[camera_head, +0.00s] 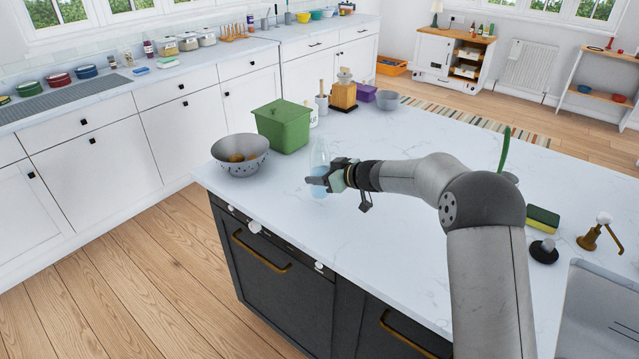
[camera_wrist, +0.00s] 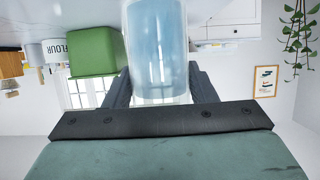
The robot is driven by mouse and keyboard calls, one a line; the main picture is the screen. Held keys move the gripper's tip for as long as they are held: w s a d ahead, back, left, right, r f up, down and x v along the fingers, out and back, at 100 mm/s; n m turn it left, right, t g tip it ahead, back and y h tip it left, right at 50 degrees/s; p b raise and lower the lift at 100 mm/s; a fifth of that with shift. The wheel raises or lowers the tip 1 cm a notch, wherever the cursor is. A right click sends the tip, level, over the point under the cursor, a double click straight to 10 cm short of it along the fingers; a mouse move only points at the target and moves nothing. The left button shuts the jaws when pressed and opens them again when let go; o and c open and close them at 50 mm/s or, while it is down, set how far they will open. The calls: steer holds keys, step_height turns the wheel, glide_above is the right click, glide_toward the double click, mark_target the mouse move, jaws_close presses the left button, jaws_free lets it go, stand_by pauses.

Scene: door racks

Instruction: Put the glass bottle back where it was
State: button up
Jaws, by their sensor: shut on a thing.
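A clear glass bottle (camera_head: 319,155) with pale blue liquid stands upright at the island's left part in the head view. My gripper (camera_head: 328,179) reaches it from the right and is shut on its lower body. In the wrist view the bottle (camera_wrist: 158,50) fills the space between the two fingers of my gripper (camera_wrist: 155,88). The head view does not clearly show whether the bottle's base touches the white island top (camera_head: 400,240).
A grey colander (camera_head: 240,163) and a green bin (camera_head: 284,131) stand left of the bottle. Behind are a grinder (camera_head: 343,95), a purple box (camera_head: 366,93) and a grey bowl (camera_head: 387,100). A sponge (camera_head: 543,218) lies near the sink. The island top's middle is clear.

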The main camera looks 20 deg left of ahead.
steer(key=shift+w+a+f, duration=0.35)
steer(key=shift+a+f, duration=0.1)
steer(key=shift+f, duration=1.65)
steer(key=shift+f, duration=0.15)
steer(key=o, duration=1.3)
steer(key=shift+o, duration=0.2)
steer(key=shift+d+r, duration=0.2)
steer(key=shift+d, duration=0.1)
steer(key=b+v, duration=0.1)
steer(key=v, duration=1)
steer(key=shift+s+d+b, duration=0.15)
steer(key=shift+d+b, duration=0.05)
steer(key=shift+b, duration=0.15)
steer(key=shift+r, duration=0.15)
